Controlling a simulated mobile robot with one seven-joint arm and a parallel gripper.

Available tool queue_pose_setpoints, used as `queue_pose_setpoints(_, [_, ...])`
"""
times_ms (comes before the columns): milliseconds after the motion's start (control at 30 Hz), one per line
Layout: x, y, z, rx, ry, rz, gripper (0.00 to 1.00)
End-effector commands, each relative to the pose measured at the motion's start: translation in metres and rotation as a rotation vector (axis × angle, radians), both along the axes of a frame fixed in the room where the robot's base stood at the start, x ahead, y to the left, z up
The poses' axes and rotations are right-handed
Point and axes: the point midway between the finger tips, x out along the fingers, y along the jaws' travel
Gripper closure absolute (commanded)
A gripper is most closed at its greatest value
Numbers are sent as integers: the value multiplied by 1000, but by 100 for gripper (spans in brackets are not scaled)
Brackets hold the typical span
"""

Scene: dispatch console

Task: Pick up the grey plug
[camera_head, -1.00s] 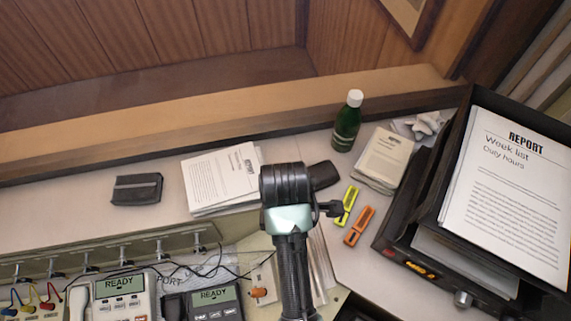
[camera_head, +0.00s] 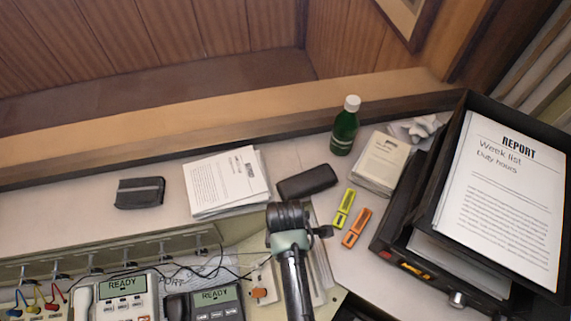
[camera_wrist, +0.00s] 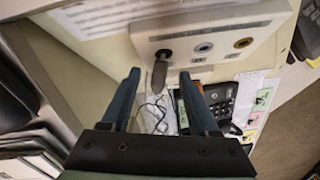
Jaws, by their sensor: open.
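The grey plug (camera_wrist: 159,74) shows in the wrist view. It sticks out of the left socket of a pale panel (camera_wrist: 220,32), with two more ringed sockets to its right. My gripper (camera_wrist: 160,84) is open, with its two dark blue fingers on either side of the plug in the picture. I cannot tell whether either finger touches it. In the head view my arm covers the area at bottom centre, and I cannot make out the fingertips or the grey plug there.
An orange plug (camera_head: 259,292) sits just left of my arm. Phones with READY displays (camera_head: 216,296) and loose cables lie at bottom left. A black case (camera_head: 307,182), papers (camera_head: 227,184), a green bottle (camera_head: 345,128) and a black document tray (camera_head: 395,222) stand around the desk.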

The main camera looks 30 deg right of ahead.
Motion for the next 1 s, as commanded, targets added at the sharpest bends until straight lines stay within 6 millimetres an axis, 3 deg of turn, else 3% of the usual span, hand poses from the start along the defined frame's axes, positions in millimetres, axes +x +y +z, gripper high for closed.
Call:
queue_pose_setpoints(133, [0, 0, 0, -1, -1, 0, 39])
queue_pose_setpoints(467, [0, 0, 0, 0, 0, 0, 98])
queue_pose_setpoints(867, [1, 0, 1, 0, -2, 0, 100])
queue_pose_setpoints(1000, [2, -1, 10, -3, -5, -1, 100])
